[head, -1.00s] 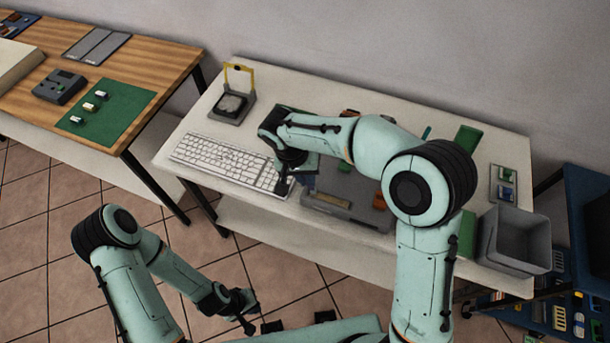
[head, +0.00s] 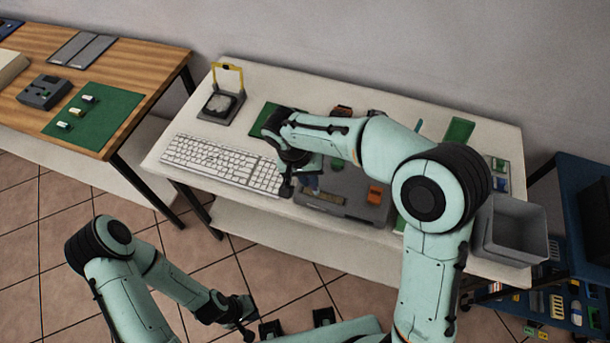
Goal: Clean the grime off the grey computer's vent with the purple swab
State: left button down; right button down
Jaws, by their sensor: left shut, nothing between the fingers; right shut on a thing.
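The grey computer (head: 340,208) lies flat on the white table, partly behind my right arm. My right gripper (head: 299,188) points down at its left end, near the keyboard. It is shut on a thin thing that is mostly hidden; a small blue-purple bit (head: 313,184) beside the fingers fits the purple swab. Whether its tip touches the computer, I cannot tell. The vent and its grime are too small or too hidden to make out. My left gripper (head: 247,328) is shut and empty, low in front of the table, away from everything on it.
A white keyboard (head: 222,165) lies just left of the computer. A yellow-framed device (head: 222,105) stands at the back left. A grey bin (head: 515,235) stands at the right end. A small orange part (head: 376,193) sits on the computer. A wooden table (head: 130,75) is at left.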

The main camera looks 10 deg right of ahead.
pick_arm(q)
jog(key=shift+f, duration=0.15)
pick_arm(e)
jog(key=shift+d, duration=0.1)
jog(key=shift+s+d+f+b, duration=0.1)
jog(key=shift+s+d+b, duration=0.15)
jog(key=shift+d+b, duration=0.05)
pick_arm(q)
jog(key=shift+s+f, duration=0.25)
jog(key=shift+f, duration=0.05)
pick_arm(e)
jog(key=shift+s+d, duration=0.15)
pick_arm(q)
jog(key=shift+f, duration=0.1)
pick_arm(e)
jog(key=shift+d, duration=0.1)
pick_arm(q)
jog(key=shift+s+f+b, duration=0.2)
jog(key=shift+f+b, duration=0.05)
jog(key=shift+b, duration=0.05)
pick_arm(e)
jog(key=shift+s+d, duration=0.35)
jog(key=shift+d, duration=0.2)
jog(key=shift+s+d+b, duration=0.35)
jog(key=shift+d, duration=0.2)
pick_arm(q)
jog(key=shift+s+f, duration=0.25)
jog(key=shift+f, duration=0.15)
